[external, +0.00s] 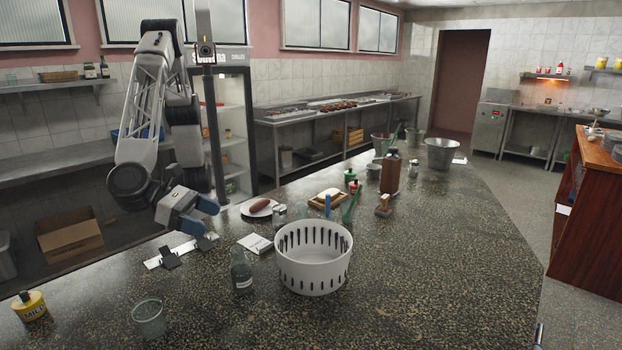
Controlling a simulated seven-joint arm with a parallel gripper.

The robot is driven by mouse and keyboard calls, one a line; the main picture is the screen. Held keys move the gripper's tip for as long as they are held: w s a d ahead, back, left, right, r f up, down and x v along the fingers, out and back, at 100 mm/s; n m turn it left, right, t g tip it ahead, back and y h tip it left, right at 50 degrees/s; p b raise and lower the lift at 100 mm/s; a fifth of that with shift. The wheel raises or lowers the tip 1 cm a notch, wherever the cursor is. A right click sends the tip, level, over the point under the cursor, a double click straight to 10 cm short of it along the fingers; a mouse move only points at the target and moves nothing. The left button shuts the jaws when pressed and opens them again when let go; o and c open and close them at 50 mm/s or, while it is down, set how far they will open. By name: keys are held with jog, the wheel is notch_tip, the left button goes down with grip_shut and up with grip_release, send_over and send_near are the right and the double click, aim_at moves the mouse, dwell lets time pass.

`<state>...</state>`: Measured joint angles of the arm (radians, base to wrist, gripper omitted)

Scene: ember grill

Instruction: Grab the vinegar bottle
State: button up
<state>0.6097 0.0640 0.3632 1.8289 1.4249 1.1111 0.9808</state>
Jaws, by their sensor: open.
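A taller brown bottle (390,173) stands farther back on the counter. My gripper (203,216) is open and empty, with blue fingers. It hangs above the counter's left side, up and left of the glass bottle and apart from it.
The white slotted basket (314,264) stands close to the glass bottle's right. A glass cup (149,318) and a yellow container (29,306) stand at the front left. A plate with a sausage (259,206) lies behind. The counter's right side is clear.

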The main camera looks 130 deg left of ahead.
send_near(241, 275)
jog(key=a+f, duration=0.2)
jog(key=shift+s+a+f, duration=0.35)
jog(key=shift+a+f, duration=0.05)
jog(key=shift+w+a, duration=0.1)
jog(key=shift+x, duration=1.15)
jog(key=shift+w+f, duration=0.1)
jog(key=shift+x, duration=2.5)
jog(key=shift+f, duration=0.1)
jog(key=shift+c, duration=0.3)
